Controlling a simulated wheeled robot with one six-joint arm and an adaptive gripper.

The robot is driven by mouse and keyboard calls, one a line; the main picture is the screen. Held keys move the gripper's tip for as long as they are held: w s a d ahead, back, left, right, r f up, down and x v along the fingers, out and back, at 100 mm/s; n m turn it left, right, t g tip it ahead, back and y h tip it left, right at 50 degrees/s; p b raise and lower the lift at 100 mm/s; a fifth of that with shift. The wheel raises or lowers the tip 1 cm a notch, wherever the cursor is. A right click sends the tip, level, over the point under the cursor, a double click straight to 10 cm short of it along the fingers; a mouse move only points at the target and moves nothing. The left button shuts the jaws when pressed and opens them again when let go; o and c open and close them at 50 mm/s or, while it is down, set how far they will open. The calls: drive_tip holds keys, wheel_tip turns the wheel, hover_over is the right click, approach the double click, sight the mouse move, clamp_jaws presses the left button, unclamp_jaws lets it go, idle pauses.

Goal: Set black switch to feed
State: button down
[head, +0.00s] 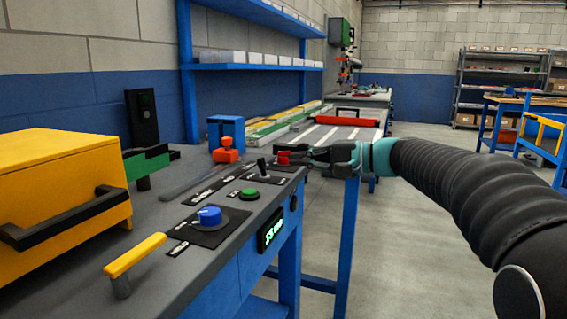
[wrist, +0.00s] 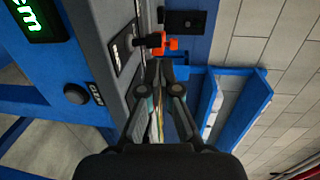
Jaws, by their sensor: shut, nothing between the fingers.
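The black switch (head: 263,168) is a small lever standing up from a dark plate near the front edge of the grey bench, behind the green button. In the wrist view, a dark lever that looks like the black switch (wrist: 142,42) sticks out sideways from a labelled plate, just ahead of the fingers. My gripper (head: 284,157) is shut and empty. It reaches in from the right, with its tips a little to the right of the switch; I cannot tell whether they touch it. The closed fingers also show in the wrist view (wrist: 166,66). The switch labels are too small to read.
A green button (head: 249,193) and a blue knob (head: 210,215) sit nearer on the bench. A red-orange block (head: 226,152) stands behind the switch. A yellow box (head: 60,180) and yellow handle (head: 135,255) are left. A green display (head: 270,231) is on the front.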

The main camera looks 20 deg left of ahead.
drive_tip(key=d+r, duration=0.1)
drive_tip(key=d, duration=0.6)
drive_tip(key=shift+s+d+r, duration=0.2)
drive_tip(key=shift+s+r, duration=0.1)
drive_tip(key=shift+s, duration=0.1)
drive_tip(key=s+d+f+m+h, duration=0.1)
drive_tip(key=s+d+f+h, duration=0.15)
drive_tip(key=f, duration=0.35)
drive_tip(key=s+d+f+h, duration=0.1)
drive_tip(key=d+f+h, duration=0.15)
drive_tip(key=f, duration=0.35)
drive_tip(key=s+d+f+m+h, duration=0.1)
drive_tip(key=f+h, duration=0.2)
drive_tip(key=f, duration=0.3)
drive_tip(key=s+d+f+n+t+h, duration=0.1)
drive_tip(key=s+d+f+h, duration=0.1)
drive_tip(key=s+d, duration=0.3)
drive_tip(key=s+d+f+n+t+h+p, duration=0.1)
drive_tip(key=s+d, duration=0.5)
drive_tip(key=s, duration=0.6)
drive_tip(key=s+d+f+n+t+h+p, duration=0.1)
drive_tip(key=s+d+f+h, duration=0.2)
drive_tip(key=s+d+h, duration=0.2)
drive_tip(key=shift+s+d+t+h, duration=0.2)
drive_tip(key=shift+s+t+h, duration=0.15)
drive_tip(key=shift+s, duration=1.45)
